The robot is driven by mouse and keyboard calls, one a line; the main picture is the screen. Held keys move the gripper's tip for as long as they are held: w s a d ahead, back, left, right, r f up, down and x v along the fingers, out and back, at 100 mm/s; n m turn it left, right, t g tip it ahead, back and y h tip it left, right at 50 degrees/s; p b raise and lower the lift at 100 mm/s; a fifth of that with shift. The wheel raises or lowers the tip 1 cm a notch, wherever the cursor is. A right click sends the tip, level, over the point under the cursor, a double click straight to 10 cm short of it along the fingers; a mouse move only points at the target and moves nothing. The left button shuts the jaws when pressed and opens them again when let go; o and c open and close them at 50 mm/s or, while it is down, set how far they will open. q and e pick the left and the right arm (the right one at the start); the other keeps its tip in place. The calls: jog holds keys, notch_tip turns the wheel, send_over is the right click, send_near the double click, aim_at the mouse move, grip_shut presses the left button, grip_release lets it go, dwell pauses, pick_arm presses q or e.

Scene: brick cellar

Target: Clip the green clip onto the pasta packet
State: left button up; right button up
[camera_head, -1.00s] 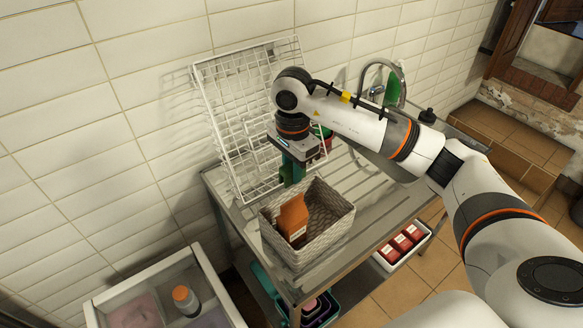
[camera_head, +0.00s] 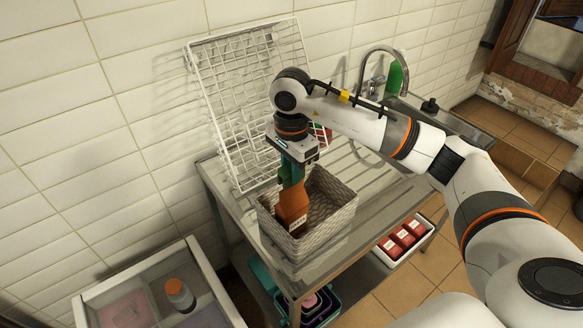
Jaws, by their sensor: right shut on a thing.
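The orange pasta packet (camera_head: 291,208) stands upright, leaning slightly, in the grey woven basket (camera_head: 330,218) on the metal draining counter. My right gripper (camera_head: 293,168) points down over the basket and is shut on the green clip (camera_head: 286,180). The clip is at the top edge of the packet and overlaps it in the view. I cannot tell whether its jaws are around the packet's top or just in front of it. My left gripper is not in view.
A white wire rack (camera_head: 229,110) leans on the tiled wall behind the basket. A sink with a curved tap (camera_head: 384,48) is to the right. A white tray of red packs (camera_head: 403,243) is below the counter. An open drawer (camera_head: 203,262) is at lower left.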

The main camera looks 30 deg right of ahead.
jog(key=shift+f+b, duration=0.1)
jog(key=shift+b, duration=0.75)
dwell(1.6)
jog(key=shift+f+b, duration=1.9)
jog(key=shift+f, duration=0.15)
jog(key=o, duration=1)
jog(key=shift+o, duration=0.2)
notch_tip(320, 180, up, 12)
jog(key=shift+r+b, duration=0.1)
jog(key=shift+b, duration=0.3)
